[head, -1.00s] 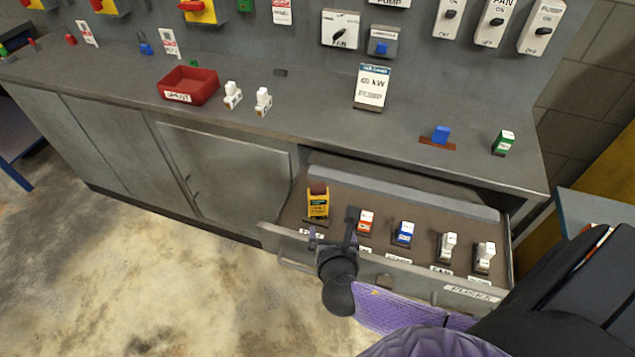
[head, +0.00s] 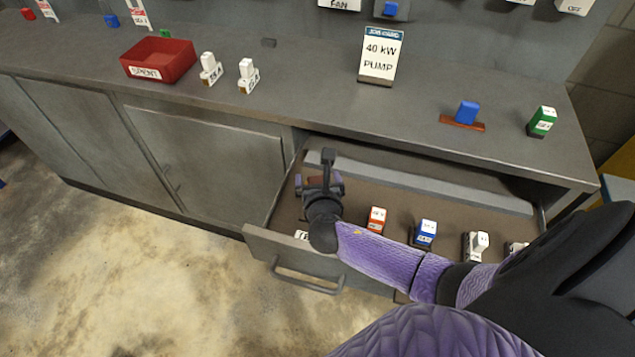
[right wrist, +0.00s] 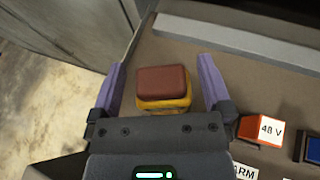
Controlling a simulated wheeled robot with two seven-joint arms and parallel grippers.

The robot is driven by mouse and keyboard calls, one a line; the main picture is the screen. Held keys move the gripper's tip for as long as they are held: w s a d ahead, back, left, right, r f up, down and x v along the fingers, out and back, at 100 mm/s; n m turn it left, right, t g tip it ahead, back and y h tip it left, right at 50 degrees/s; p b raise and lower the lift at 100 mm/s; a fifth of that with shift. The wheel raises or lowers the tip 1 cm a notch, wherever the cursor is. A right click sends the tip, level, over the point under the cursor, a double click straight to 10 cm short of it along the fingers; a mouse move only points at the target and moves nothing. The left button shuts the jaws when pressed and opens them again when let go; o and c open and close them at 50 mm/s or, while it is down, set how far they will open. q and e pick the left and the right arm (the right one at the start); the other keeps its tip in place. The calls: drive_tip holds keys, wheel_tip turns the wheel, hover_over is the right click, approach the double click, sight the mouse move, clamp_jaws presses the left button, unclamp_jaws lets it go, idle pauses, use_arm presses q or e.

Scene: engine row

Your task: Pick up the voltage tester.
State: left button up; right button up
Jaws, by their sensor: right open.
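The voltage tester is a yellow block with a dark red-brown top. In the right wrist view the voltage tester (right wrist: 163,84) stands between the fingers of my right gripper (right wrist: 162,85), with a gap on each side. In the head view my right gripper (head: 320,172) is over the left end of the open drawer and hides most of the tester; only a bit of its red-brown top (head: 315,181) shows. My right gripper is open. My left gripper is not in view.
The open drawer (head: 268,242) also holds an orange-red block (head: 376,218), a blue block (head: 425,233) and white ones farther right. The orange-red block (right wrist: 262,129) is close right of my gripper. A red tray (head: 158,60) and a 40 kW sign (head: 381,55) stand on the counter above.

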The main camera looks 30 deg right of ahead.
drive_tip(key=shift+x, duration=0.95)
clamp_jaws()
